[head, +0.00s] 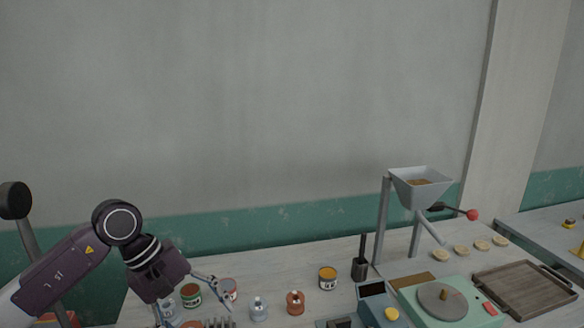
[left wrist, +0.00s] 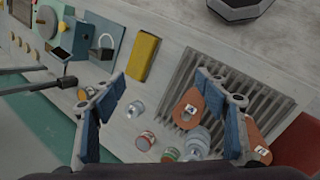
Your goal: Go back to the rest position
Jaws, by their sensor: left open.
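My left gripper (head: 194,304) is at the lower left of the head view, over the table's near left part. It also shows in the left wrist view (left wrist: 160,82), where its two blue-padded fingers stand wide apart with nothing held between them. Small jars and bottles lie in view beyond the fingers, apart from them as far as I can tell. A red-labelled jar (left wrist: 145,141) and a clear bottle (left wrist: 136,108) show between the fingers. My right gripper is in neither view.
A grey hopper (head: 420,188) on a stand, a green wheel unit (head: 409,294) and a brown tray (head: 564,297) are on the right. A slotted grey rack (left wrist: 181,81) lies near the gripper.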

